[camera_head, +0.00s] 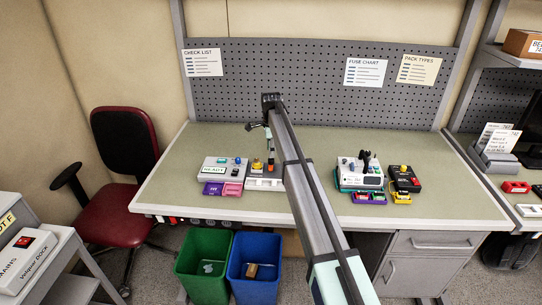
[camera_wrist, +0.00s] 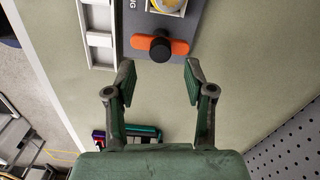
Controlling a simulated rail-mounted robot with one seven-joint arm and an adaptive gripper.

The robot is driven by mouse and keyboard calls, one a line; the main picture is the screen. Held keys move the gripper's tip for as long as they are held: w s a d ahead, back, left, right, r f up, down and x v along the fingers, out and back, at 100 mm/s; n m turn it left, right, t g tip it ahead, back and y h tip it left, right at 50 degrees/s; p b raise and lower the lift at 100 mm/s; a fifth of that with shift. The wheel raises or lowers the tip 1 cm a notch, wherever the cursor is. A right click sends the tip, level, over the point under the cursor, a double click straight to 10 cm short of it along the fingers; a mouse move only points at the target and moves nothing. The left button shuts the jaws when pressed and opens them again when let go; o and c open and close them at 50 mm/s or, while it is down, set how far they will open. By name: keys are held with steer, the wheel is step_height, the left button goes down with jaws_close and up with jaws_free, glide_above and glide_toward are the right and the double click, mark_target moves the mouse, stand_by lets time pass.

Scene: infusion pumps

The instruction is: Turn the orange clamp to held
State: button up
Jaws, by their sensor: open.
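The orange clamp (camera_wrist: 178,48) is a short bar with rounded ends and a black round knob (camera_wrist: 160,48) at its middle. It lies crosswise on a grey panel (camera_wrist: 133,20) in the upper middle of the wrist view. My gripper (camera_wrist: 159,75) is open and empty. Its two fingers point towards the clamp, one to each side of the knob in the picture, with the tips a little short of the bar. I cannot tell the height gap. In the head view the clamp is too small to make out clearly beside my arm.
A white slotted tray (camera_wrist: 98,38) adjoins the panel. A round yellow part (camera_wrist: 168,4) sits beyond the clamp. In the head view, a white READY unit (camera_head: 221,168) stands left of my arm and another pump unit (camera_head: 359,173) stands right. The green bench (camera_head: 400,145) is mostly bare behind them.

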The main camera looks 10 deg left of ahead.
mark_target(271, 162)
steer(key=shift+f+p, duration=0.6)
steer(key=shift+f, duration=1.85)
jaws_close()
